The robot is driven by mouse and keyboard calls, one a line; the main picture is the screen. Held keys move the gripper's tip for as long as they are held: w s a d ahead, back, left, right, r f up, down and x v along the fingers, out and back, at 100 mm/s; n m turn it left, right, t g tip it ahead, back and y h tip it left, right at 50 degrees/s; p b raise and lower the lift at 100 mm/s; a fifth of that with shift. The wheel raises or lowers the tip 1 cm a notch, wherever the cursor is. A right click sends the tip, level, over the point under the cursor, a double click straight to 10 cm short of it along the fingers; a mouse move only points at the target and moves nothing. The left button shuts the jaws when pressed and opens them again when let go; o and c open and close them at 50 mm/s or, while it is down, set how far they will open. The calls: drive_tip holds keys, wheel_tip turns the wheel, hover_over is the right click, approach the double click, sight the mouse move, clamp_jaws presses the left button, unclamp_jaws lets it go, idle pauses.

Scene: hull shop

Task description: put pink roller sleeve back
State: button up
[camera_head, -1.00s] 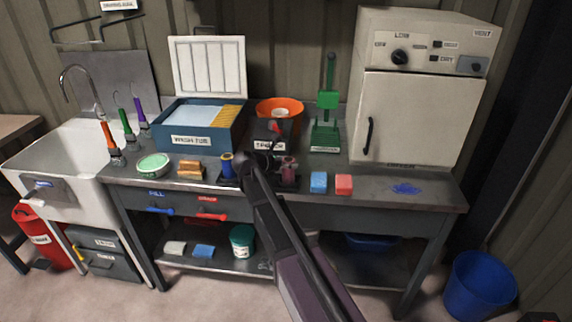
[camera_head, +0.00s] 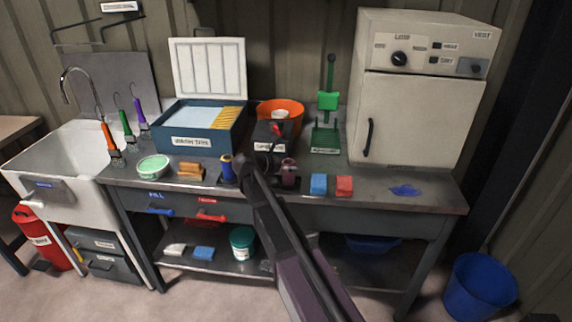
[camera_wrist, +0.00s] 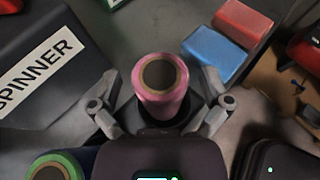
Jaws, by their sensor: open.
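The pink roller sleeve (camera_wrist: 161,86) stands upright in the wrist view, its dark hollow end facing the camera. It appears to sit on a dark base on the bench. My gripper (camera_wrist: 160,97) is open, with one finger on each side of the sleeve and a gap visible around it. In the head view the sleeve (camera_head: 289,170) shows small and dark pink beside the end of my arm. My gripper (camera_head: 268,170) is mostly hidden there by the arm.
A green-ended roller (camera_wrist: 55,168) is close at lower left in the wrist view. The spinner (camera_wrist: 35,65) stands left of the sleeve. A blue block (camera_wrist: 213,54) and red block (camera_wrist: 243,22) lie to its right. The wash tub (camera_head: 203,142) is farther left on the bench.

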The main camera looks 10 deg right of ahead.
drive_tip(key=p+v, duration=0.4)
drive_tip(key=v, duration=0.8)
drive_tip(key=shift+r, duration=0.1)
drive_tip(key=shift+d, duration=0.1)
drive_tip(key=s+d+f+m+g+y, duration=0.45)
drive_tip(key=s+d+f+m, duration=0.4)
drive_tip(key=s+m, duration=0.3)
drive_tip(key=s+f+m+g+y, duration=0.1)
drive_tip(key=s+f+m+y, duration=0.2)
drive_tip(key=s+m+y, duration=0.4)
drive_tip(key=shift+s+d+m+g+y, duration=0.35)
drive_tip(key=shift+s+m, duration=2.1)
drive_tip(key=shift+s, duration=0.45)
drive_tip(key=shift+c, duration=0.3)
